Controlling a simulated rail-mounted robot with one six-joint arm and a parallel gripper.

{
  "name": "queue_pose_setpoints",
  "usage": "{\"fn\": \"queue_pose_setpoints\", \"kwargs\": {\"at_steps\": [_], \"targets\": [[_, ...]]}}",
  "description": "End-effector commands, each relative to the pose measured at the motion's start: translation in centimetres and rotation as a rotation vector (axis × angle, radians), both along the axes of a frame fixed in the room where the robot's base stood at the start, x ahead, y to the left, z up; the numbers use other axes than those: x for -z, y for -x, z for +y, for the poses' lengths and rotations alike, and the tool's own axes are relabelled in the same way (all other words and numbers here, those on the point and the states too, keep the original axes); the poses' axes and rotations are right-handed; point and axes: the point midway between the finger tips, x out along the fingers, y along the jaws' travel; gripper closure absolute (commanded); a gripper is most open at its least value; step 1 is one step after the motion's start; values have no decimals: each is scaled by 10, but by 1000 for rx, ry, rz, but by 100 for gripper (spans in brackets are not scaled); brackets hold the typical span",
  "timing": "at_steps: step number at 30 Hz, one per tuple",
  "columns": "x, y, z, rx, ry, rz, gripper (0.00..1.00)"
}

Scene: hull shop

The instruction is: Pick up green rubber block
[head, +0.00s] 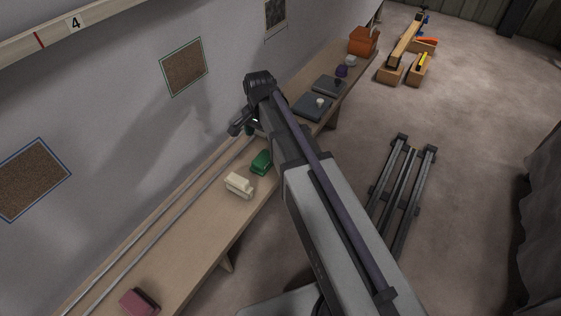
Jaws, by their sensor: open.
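The green rubber block (261,161) lies on the long wooden bench (205,235), close to its front edge and just left of my arm. My gripper (236,128) is above the bench on the wall side, up and left of the green block in the picture, and apart from it. Its jaws are small and dark in this view; they are open, and I see nothing between them. My arm passes close to the right of the green block.
A cream block (239,185) lies close beside the green block. A dark red block (139,301) is at the near end. Two dark grey plates (312,107), a purple item (341,71) and an orange box (363,41) are farther along. Two metal rods (150,232) run along the wall side.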

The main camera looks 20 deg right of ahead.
Motion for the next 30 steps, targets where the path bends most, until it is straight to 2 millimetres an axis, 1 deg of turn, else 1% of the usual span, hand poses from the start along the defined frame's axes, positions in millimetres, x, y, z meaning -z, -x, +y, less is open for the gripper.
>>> {"fn": "queue_pose_setpoints", "kwargs": {"at_steps": [3,5,8,12,15,19,22,24,27,30], "targets": [[1,0,0,17,0,0,19],[5,0,0,16,0,0,19],[23,0,0,15,0,0,19],[54,0,0,15,0,0,19],[61,0,0,14,0,0,19],[60,0,0,14,0,0,19],[75,1,0,14,0,0,19],[91,0,0,13,0,0,19],[109,0,1,13,0,0,19],[112,0,1,13,0,0,19]]}}
